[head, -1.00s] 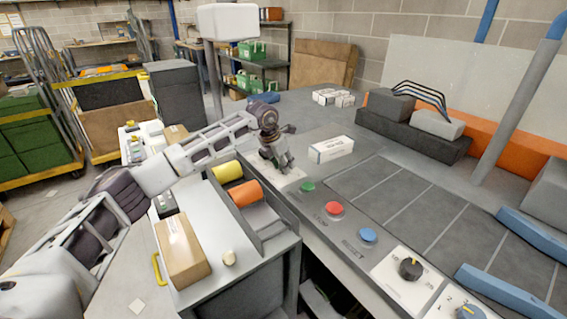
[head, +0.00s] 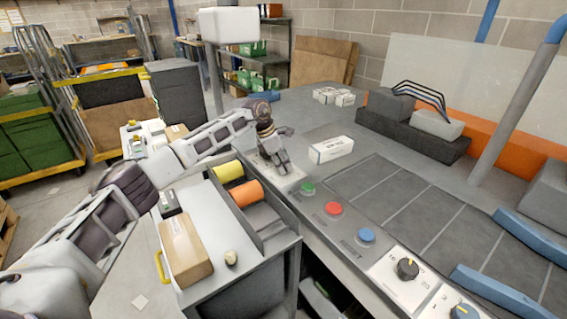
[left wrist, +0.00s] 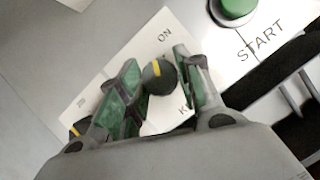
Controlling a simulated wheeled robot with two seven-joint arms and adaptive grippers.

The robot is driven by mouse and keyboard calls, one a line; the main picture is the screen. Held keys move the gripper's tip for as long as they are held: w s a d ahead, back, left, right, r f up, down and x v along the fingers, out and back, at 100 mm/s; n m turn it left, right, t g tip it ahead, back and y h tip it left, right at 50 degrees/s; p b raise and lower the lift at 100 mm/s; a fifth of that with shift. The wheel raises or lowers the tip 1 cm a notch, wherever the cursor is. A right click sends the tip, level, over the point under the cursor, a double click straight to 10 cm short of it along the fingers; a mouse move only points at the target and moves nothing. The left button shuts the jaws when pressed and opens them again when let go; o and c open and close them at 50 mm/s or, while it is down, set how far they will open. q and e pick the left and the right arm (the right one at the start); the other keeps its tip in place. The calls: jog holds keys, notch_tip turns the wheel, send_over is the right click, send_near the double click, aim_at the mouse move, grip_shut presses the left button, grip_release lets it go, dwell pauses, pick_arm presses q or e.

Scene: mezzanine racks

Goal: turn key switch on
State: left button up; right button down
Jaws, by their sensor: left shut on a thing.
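The key switch (left wrist: 158,82) is a round dark knob with a yellow mark, on a white plate (left wrist: 105,68) lettered "ON". In the left wrist view the yellow mark is on the knob's upper part, below the "ON" lettering. My left gripper (left wrist: 156,84) has its green-padded fingers on both sides of the knob and is shut on it. In the head view the left gripper (head: 281,170) is down at the white plate (head: 294,183), and the knob is hidden there. My right gripper is not in view.
A green START button (left wrist: 236,8) sits beside the plate. Red (head: 333,208) and blue (head: 366,235) buttons and a black rotary knob (head: 407,268) follow along the console edge. A white box (head: 331,149) stands behind the gripper. Yellow and orange rolls (head: 246,193) lie left of it.

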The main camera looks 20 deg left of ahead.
pick_arm(q)
jog(key=shift+w+m+g, duration=0.1)
jog(key=shift+m+g, duration=0.6)
jog(key=shift+m, duration=1.1)
jog(key=shift+a, duration=0.1)
jog(key=o, duration=1)
jog(key=shift+h, duration=0.3)
jog(key=shift+v, duration=6)
